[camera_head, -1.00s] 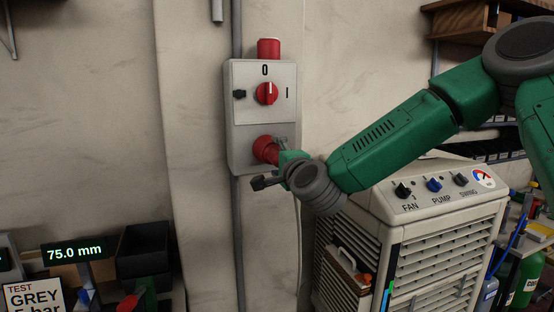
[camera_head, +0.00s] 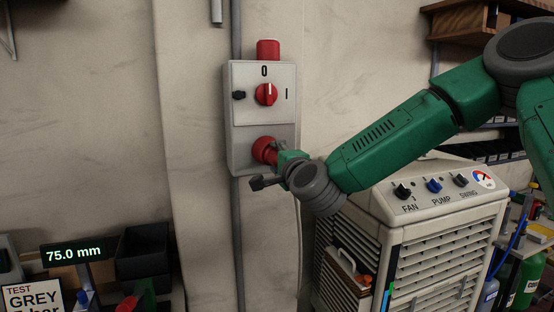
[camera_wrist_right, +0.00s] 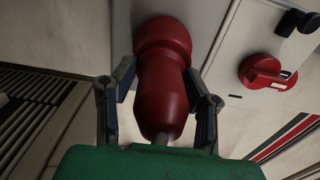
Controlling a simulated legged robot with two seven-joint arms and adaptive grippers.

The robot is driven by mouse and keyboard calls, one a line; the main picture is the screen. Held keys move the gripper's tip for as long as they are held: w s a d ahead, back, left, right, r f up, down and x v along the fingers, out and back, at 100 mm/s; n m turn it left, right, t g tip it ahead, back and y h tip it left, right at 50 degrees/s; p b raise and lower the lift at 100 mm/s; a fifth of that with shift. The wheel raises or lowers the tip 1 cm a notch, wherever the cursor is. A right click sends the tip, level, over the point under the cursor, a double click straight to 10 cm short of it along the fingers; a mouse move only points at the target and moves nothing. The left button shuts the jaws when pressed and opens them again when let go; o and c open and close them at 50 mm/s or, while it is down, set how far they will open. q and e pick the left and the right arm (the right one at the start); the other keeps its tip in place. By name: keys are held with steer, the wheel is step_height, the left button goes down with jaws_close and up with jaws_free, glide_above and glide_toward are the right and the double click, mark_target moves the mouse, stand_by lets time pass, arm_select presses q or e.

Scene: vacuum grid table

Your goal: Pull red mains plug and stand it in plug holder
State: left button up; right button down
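The red mains plug (camera_head: 264,149) sits in the lower front of the grey wall switch box (camera_head: 236,140). In the right wrist view the plug (camera_wrist_right: 163,88) has a wide collar at the box and a tapered body towards me, with a grey cable at its end. My right gripper (camera_head: 277,151) is at the plug. In the wrist view its two fingers (camera_wrist_right: 158,82) stand on either side of the plug body, open, with narrow gaps; contact on the right side is hard to tell. I cannot make out a plug holder. My left gripper is not in view.
The red rotary switch (camera_head: 266,93) above the plug points to 0. A beige cooler (camera_head: 440,225) with knobs stands below my right forearm. Bare wall lies left of the box.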

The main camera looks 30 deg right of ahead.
mark_target(276, 158)
steer(key=shift+s+a, duration=0.35)
steer(key=shift+a, duration=0.05)
steer(key=shift+b+v, duration=0.4)
steer(key=shift+v, duration=2.25)
steer(key=shift+d, duration=0.1)
